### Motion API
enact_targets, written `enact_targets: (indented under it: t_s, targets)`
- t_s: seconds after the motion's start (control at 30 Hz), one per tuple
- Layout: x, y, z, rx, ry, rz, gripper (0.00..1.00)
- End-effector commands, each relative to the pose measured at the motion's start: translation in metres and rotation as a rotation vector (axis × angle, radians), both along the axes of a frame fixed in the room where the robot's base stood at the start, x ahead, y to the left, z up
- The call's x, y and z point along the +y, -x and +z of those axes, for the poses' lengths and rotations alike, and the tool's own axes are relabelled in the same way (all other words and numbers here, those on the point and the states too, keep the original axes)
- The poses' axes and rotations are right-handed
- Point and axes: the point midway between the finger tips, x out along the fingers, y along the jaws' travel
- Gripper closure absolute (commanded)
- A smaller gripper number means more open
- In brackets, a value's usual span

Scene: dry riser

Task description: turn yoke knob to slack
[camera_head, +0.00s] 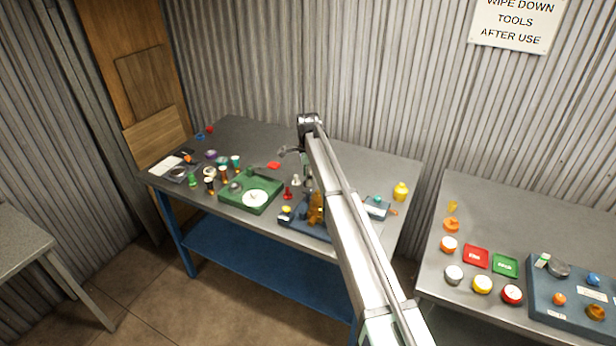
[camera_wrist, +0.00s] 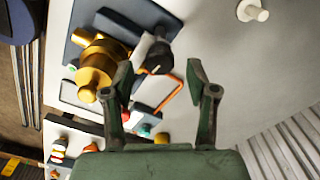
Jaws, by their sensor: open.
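A brass fitting (camera_wrist: 97,70) stands on a dark blue-grey base (camera_wrist: 88,19) in the wrist view. Beside it is a dark knob-like part (camera_wrist: 158,57) with a pale piece at its left; I cannot tell for certain that this is the yoke knob, nor read its setting. In the head view the brass fitting (camera_head: 316,208) shows on its blue base (camera_head: 299,228), partly covered by my arm. My gripper (camera_wrist: 161,78) is open, with one finger on each side of the view and nothing clearly held. The dark part appears just beyond the left fingertip; contact cannot be told.
A thin orange loop (camera_wrist: 172,95) shows between the fingers. On the grey bench (camera_head: 240,132), a green tray (camera_head: 234,200) and several small bottles lie left of the base. Another bench (camera_head: 440,215) carries coloured knobs.

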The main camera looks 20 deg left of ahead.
Motion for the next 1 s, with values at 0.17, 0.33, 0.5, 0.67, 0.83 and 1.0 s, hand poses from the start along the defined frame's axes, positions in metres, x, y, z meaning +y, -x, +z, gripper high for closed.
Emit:
enact_targets:
  t_s: [0.17,0.33,0.5,0.67,0.83,1.0]
  targets:
    - [0.000,0.000,-0.013,0.000,0.000,0.000,0.42]
    - [0.000,0.000,-0.017,0.000,0.000,0.000,0.42]
    - [0.000,0.000,-0.017,-0.001,0.000,0.000,0.42]
    - [0.000,0.000,-0.017,0.000,0.000,0.000,0.95]
    - [0.000,0.000,-0.017,0.000,0.000,0.000,1.00]
    - [0.000,0.000,-0.018,0.000,0.000,0.014,1.00]
